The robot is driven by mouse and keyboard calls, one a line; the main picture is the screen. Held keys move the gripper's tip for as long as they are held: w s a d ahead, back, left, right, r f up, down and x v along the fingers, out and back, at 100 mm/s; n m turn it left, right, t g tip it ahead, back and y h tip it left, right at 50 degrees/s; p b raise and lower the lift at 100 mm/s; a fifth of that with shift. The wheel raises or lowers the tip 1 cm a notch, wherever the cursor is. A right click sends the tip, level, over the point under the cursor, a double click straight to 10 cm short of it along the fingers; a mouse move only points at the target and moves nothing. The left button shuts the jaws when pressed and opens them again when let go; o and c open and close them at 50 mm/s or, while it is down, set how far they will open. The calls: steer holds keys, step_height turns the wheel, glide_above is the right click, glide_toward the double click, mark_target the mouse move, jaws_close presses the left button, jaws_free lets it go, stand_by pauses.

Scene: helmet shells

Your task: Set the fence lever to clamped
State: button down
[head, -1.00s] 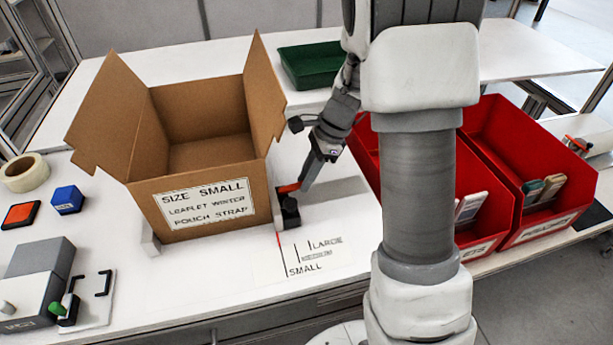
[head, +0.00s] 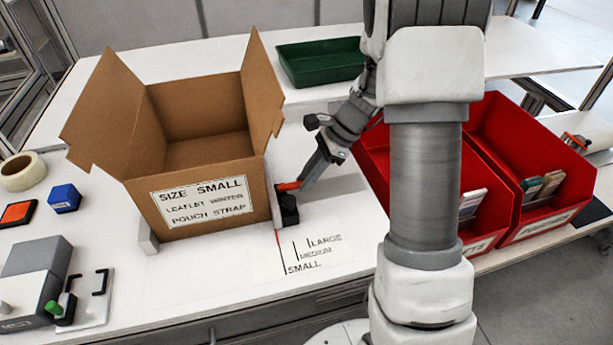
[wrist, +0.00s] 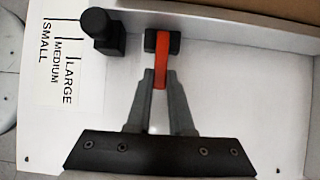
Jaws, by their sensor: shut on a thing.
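The fence lever (head: 289,186) is a short orange-red handle by the black block (head: 289,208) at the fence, beside the carton's right side. In the wrist view the lever (wrist: 160,58) runs from a dark pivot on the fence bar (wrist: 230,35) down between my fingers. My gripper (wrist: 160,92) is shut on the lever, one grey finger on each side. In the head view my gripper (head: 306,180) reaches it from the upper right. The lever's lower end is partly hidden between the fingers. A black knob (wrist: 100,28) stands left of the lever.
An open carton (head: 200,195) stands left of the fence. Size lines (head: 312,250) marked small, medium and large are printed in front. Red bins (head: 490,225) stand to the right and a green tray (head: 318,62) behind. The table is clear around the size lines.

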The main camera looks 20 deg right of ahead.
steer(key=c, duration=0.8)
jaws_free()
steer(key=p+v, duration=0.4)
steer(key=v, duration=1.3)
steer(key=shift+r, duration=0.15)
steer(key=shift+d, duration=0.1)
steer(key=s+a+r+n+t+h+p, duration=0.2)
steer(key=s+a+r+n+h+p, duration=0.1)
steer(key=s+r+n, duration=0.5)
steer(key=s+a+r+n+t+h+p, duration=0.3)
steer(key=s+a+r+n+p, duration=0.2)
steer(key=s, duration=0.7)
step_height(320, 180, up, 4)
steer(key=a+n, duration=0.2)
steer(key=n, duration=0.3)
steer(key=shift+s+t+h+p, duration=0.15)
steer(key=shift+t+h+p, duration=0.15)
steer(key=shift+p, duration=0.1)
